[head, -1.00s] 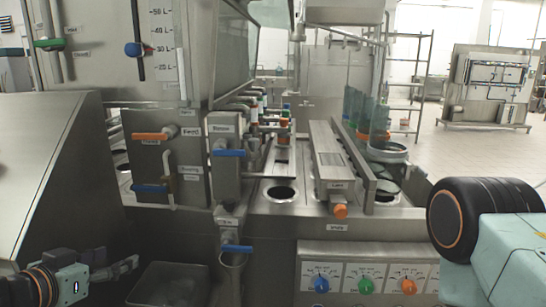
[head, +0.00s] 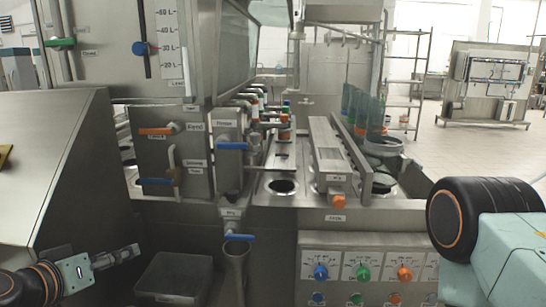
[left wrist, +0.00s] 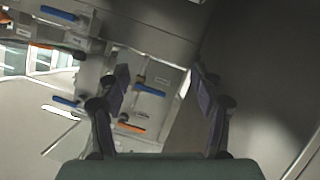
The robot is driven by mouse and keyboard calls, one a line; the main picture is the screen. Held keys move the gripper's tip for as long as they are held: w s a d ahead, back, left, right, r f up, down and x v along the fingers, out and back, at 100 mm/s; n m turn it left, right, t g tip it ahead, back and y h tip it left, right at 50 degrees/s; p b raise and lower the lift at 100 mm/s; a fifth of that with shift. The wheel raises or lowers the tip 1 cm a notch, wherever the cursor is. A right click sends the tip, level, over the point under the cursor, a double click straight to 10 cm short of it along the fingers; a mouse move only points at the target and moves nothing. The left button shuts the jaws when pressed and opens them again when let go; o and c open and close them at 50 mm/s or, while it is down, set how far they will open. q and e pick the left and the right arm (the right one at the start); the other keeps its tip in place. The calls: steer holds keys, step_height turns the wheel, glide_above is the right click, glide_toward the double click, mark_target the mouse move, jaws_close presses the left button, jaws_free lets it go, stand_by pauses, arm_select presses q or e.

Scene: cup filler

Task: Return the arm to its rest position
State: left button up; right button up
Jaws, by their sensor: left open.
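My left gripper (head: 128,253) shows at the lower left of the head view, low beside the slanted steel housing and in front of the filling machine. In the left wrist view its two fingers (left wrist: 162,95) stand wide apart with nothing between them. Beyond the fingers the wrist view shows steel panels with blue handles (left wrist: 150,90) and an orange handle (left wrist: 131,128), seen upside down. My right arm shows at the right edge of the head view, but its gripper is out of frame.
The slanted steel housing (head: 50,160) is close on the left. A grey bin (head: 175,277) stands low beside the left gripper.

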arm_select(q)
steer(key=s+d+f+n+g+y, duration=0.1)
steer(key=s+d+f+g, duration=0.1)
steer(key=s+f+g, duration=0.35)
steer(key=s+d+f+n+g+y, duration=0.1)
steer(key=s+d+f+n+g, duration=0.1)
steer(key=s+f, duration=0.7)
steer(key=s+d+f+m+g, duration=0.2)
steer(key=s+f, duration=0.5)
steer(key=s, duration=0.2)
steer(key=s+d+f+m+g, duration=0.1)
steer(key=s+f+m+g, duration=0.1)
steer(key=s+f, duration=0.5)
steer(key=shift+s+d+f+m+g+y, duration=0.3)
steer(key=shift+s+d+m+g+y, duration=0.1)
steer(key=shift+s+g, duration=0.6)
steer(key=shift+s, duration=0.1)
